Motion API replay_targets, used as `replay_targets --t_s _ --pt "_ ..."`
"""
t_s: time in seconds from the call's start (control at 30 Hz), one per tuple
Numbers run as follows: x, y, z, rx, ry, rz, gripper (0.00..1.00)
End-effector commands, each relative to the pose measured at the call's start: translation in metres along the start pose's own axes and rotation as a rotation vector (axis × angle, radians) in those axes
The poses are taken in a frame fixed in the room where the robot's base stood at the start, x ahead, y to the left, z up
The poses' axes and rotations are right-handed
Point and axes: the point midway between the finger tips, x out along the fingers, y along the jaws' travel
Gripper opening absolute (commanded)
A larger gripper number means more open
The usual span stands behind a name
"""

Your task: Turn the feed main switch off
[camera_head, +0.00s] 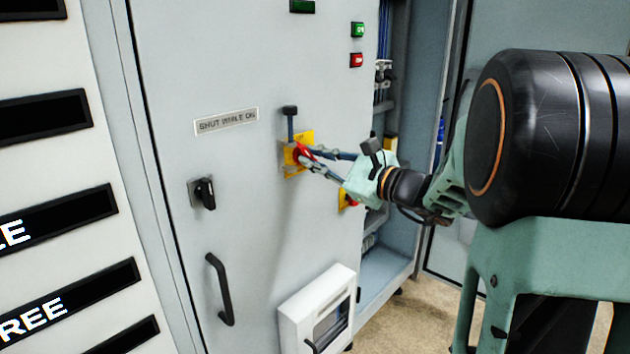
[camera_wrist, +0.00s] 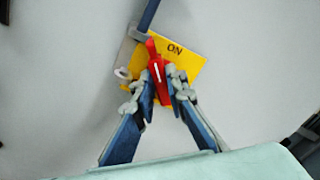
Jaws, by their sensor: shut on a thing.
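A red rotary switch handle (camera_head: 301,151) sits on a yellow plate (camera_head: 306,137) on the grey cabinet door. In the wrist view the red handle (camera_wrist: 152,52) has a white line on it, and its long axis is near vertical in the picture, leaning slightly. The yellow plate (camera_wrist: 190,62) reads ON at its upper right. My gripper (camera_head: 307,160) is shut on the red handle, with one finger on each side; it also shows in the wrist view (camera_wrist: 160,86). The fingers hide part of the plate. No feed label is readable.
A lever with a black knob (camera_head: 290,111) stands just above the plate. A second yellow plate (camera_head: 342,200) with a red part sits lower right, partly behind my gripper. A black knob (camera_head: 206,193), door handle (camera_head: 220,290) and white box (camera_head: 318,308) are on the door.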

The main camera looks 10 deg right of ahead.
Motion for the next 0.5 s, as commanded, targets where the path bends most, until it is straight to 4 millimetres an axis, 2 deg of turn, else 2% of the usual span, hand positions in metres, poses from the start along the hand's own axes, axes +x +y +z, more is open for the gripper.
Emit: replay_targets --t_s 0.03,0.5 --pt "0.0001 0.0068 -0.0064 -0.048 -0.003 0.0 0.0" --pt "0.0 0.0091 -0.0073 -0.47 -0.001 -0.001 0.0"
